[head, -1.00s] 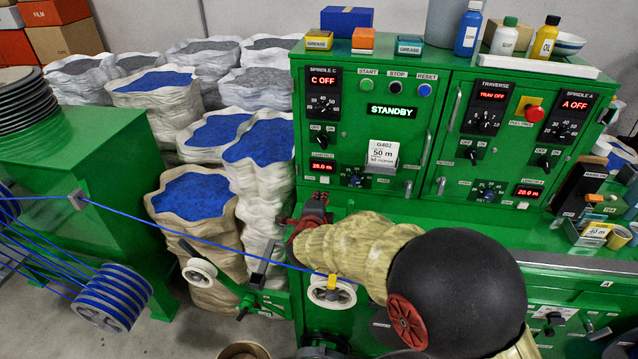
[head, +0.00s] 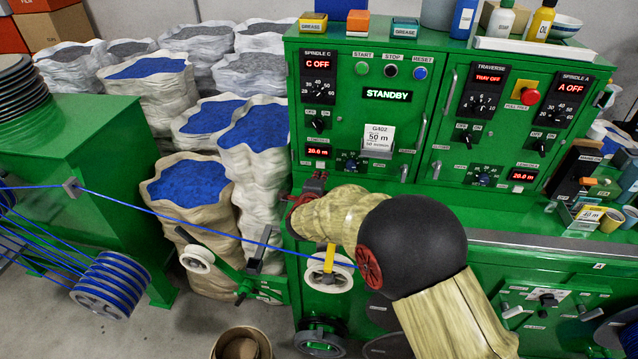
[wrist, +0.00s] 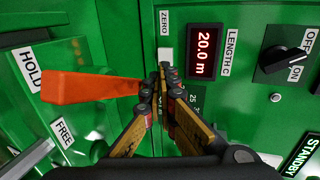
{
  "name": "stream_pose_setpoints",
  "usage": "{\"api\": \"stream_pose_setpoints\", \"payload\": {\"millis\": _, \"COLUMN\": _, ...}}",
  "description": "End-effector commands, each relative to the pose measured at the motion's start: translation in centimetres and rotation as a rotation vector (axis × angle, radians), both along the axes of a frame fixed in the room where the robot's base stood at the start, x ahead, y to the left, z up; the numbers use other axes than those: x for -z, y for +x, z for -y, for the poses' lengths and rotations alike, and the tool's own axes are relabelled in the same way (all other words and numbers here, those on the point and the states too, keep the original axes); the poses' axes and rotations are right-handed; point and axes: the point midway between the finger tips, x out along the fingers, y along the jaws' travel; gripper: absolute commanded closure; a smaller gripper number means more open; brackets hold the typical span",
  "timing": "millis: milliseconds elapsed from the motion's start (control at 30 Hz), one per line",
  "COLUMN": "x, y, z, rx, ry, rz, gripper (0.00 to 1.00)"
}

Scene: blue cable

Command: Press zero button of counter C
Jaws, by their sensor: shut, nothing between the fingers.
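Counter C is a red-lit display labelled LENGTH C, reading 20.0 m in the wrist view (wrist: 204,51); it also shows on the green panel in the head view (head: 317,151). Its white zero button (wrist: 165,56) sits beside the display, by the ZERO label (wrist: 165,22). My gripper (wrist: 166,76) is shut and empty, its fingertips right at the button's lower edge in the wrist view. I cannot tell whether they touch it.
An orange lever (wrist: 90,88) between HOLD and FREE lies close left of my fingers in the wrist view. A black OFF/ON knob (wrist: 288,60) is to the right. A blue cable (head: 200,221) runs over a white pulley (head: 330,280) below my arm.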

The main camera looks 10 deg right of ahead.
Motion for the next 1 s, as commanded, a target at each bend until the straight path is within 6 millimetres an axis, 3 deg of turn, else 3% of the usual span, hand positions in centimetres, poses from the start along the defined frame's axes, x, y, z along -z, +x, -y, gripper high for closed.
{"api": "stream_pose_setpoints", "payload": {"millis": 100, "x": 0.7, "y": 1.7, "z": 0.8, "rx": 0.001, "ry": -0.001, "rz": 0.001, "gripper": 1.0}}
{"api": "stream_pose_setpoints", "payload": {"millis": 300, "x": 1.1, "y": 3.3, "z": 1.4, "rx": 0.0, "ry": 0.0, "rz": 0.0, "gripper": 1.0}}
{"api": "stream_pose_setpoints", "payload": {"millis": 733, "x": 1.2, "y": 3.7, "z": 1.5, "rx": 0.0, "ry": 0.0, "rz": 0.001, "gripper": 1.0}}
{"api": "stream_pose_setpoints", "payload": {"millis": 1000, "x": 1.4, "y": 5.3, "z": 2.3, "rx": 0.001, "ry": 0.0, "rz": 0.0, "gripper": 1.0}}
